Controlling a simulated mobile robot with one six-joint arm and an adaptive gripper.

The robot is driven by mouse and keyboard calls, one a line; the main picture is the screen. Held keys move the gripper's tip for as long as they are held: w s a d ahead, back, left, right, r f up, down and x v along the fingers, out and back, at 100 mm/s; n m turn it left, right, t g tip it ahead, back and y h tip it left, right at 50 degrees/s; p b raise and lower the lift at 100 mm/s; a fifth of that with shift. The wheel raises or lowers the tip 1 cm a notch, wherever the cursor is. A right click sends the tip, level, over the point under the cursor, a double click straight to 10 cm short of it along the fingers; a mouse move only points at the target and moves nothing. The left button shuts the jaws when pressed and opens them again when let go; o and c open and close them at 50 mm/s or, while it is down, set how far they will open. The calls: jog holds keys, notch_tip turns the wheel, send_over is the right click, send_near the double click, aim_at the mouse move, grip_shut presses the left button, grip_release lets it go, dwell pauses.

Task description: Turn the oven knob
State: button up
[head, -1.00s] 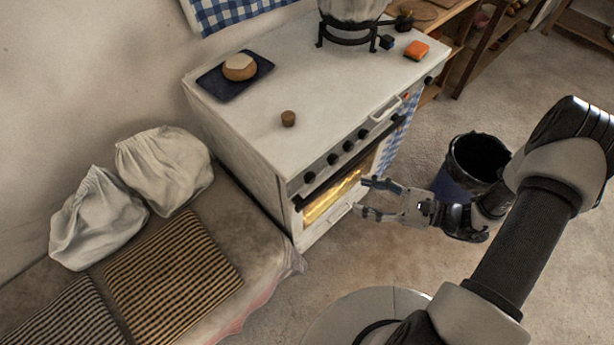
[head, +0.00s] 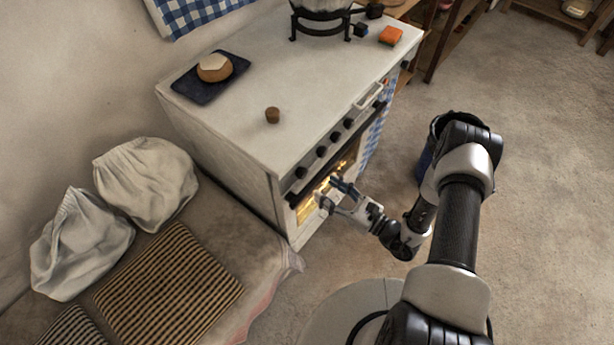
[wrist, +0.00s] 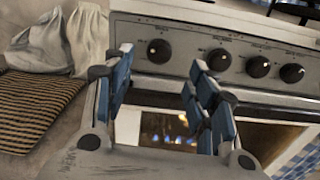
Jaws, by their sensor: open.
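The white oven (head: 270,190) stands against the wall with a row of black knobs along its front panel. In the wrist view the leftmost knob (wrist: 159,51) lies beyond and between my fingers, with other knobs (wrist: 219,59) to its right. My gripper (head: 331,195) is in front of the lit oven window (head: 307,208), a little below the knob row. In the wrist view my gripper (wrist: 160,88) is open and empty, its blue-padded fingers apart. No contact with a knob shows.
A bench with a striped cushion (head: 165,285) and white sacks (head: 146,180) is left of the oven. A bread roll on a dark board (head: 190,90), a cork (head: 272,115) and an orange sponge (head: 390,36) are on the oven top. A dark bin (head: 425,165) stands right.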

aim_at(305, 175)
jog(key=b+x, duration=0.1)
jog(key=x, duration=0.7)
jog(key=shift+w+a, duration=0.2)
jog(key=shift+a, duration=0.05)
jog(key=shift+c, duration=0.6)
jog(key=c, duration=0.9)
